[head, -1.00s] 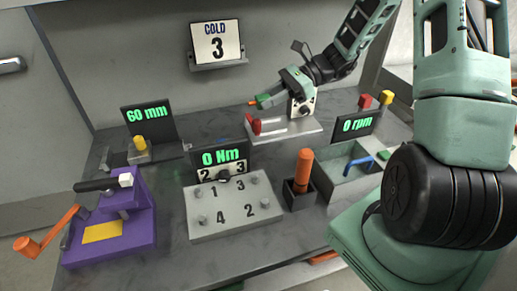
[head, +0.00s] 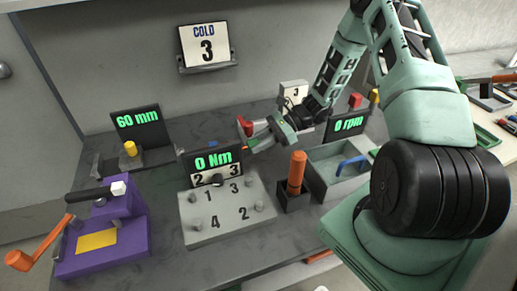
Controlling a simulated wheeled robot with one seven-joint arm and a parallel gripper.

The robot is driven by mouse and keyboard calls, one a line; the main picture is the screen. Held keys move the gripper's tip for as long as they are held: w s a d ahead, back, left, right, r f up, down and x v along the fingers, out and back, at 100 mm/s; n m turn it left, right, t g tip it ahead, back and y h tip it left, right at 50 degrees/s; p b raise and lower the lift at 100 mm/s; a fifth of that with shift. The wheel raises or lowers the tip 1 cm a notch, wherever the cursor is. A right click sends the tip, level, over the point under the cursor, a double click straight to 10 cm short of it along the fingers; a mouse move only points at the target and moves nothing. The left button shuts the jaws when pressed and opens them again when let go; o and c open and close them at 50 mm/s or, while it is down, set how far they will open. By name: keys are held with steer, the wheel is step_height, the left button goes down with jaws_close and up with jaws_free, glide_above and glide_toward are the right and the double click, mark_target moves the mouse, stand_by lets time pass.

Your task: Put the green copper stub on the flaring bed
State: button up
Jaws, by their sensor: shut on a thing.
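My gripper (head: 262,139) is shut above the middle back of the bench, right of the 0 Nm display. A small green piece at its fingertips seems to be the green copper stub (head: 250,143); it is tiny and mostly hidden by the fingers. No fixture is labelled as the flaring bed, so I cannot tell which it is. A purple fixture (head: 122,240) with a yellow pad (head: 96,241), a black lever and an orange crank stands at the front left. A fixture with a red part (head: 244,126) and a white block marked 3 (head: 293,92) is behind my gripper, partly hidden.
A grey plate (head: 228,222) with numbered posts and a 0 Nm display (head: 213,162) stands in the middle. An orange-handled tool (head: 297,172) stands in a dark holder. A grey tray (head: 338,183) holds a blue handle. A 60 mm gauge (head: 137,122) stands at the left.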

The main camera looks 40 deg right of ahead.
steer(key=shift+f, duration=1.45)
steer(key=shift+f, duration=0.2)
steer(key=o, duration=1)
steer(key=shift+c, duration=0.2)
